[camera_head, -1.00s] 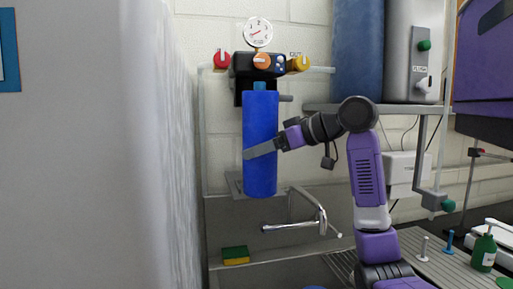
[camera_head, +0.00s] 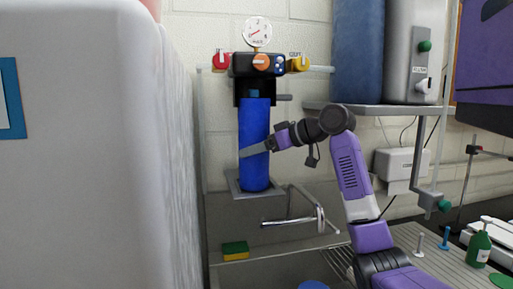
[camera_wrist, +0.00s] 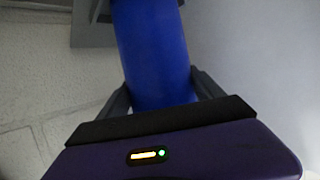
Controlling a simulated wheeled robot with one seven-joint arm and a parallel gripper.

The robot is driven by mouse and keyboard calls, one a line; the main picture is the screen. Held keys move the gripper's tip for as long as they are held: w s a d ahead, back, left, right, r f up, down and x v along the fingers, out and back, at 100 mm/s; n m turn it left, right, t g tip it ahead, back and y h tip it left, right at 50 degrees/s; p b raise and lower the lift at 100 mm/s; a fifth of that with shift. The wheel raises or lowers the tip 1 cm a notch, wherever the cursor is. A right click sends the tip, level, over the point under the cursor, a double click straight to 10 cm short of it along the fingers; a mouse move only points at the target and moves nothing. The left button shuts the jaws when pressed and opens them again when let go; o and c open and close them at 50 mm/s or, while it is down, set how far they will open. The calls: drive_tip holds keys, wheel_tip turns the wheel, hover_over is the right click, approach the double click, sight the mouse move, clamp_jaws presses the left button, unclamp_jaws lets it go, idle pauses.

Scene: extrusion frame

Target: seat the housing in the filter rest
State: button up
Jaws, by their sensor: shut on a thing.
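The housing is a tall blue cylinder (camera_head: 254,135), upright below the black filter head (camera_head: 256,68). My gripper (camera_head: 262,148) is shut around its middle from the right. The wrist view also shows the housing (camera_wrist: 152,50) between my two fingers (camera_wrist: 163,92). The filter rest (camera_head: 233,184) is a grey square ledge on the wall. The housing's lower end is at the rest, with rim showing around it. Whether it touches the rest floor I cannot tell. The wrist view shows part of the grey rest (camera_wrist: 90,28) at the top.
A metal faucet (camera_head: 300,218) stands just below and right of the rest, over the sink. A sponge (camera_head: 235,250) lies at the lower left. A shelf (camera_head: 375,109) with large containers is at the right. A large pale surface (camera_head: 80,150) fills the left side.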

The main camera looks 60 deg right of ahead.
drive_tip(key=shift+f, duration=0.1)
idle(0.3)
drive_tip(key=o, duration=1.9)
drive_tip(key=s+a+r+b, duration=0.1)
drive_tip(key=s+b, duration=0.3)
drive_tip(key=s, duration=1)
drive_tip(key=shift+s+a+r, duration=0.15)
drive_tip(key=shift+s, duration=0.25)
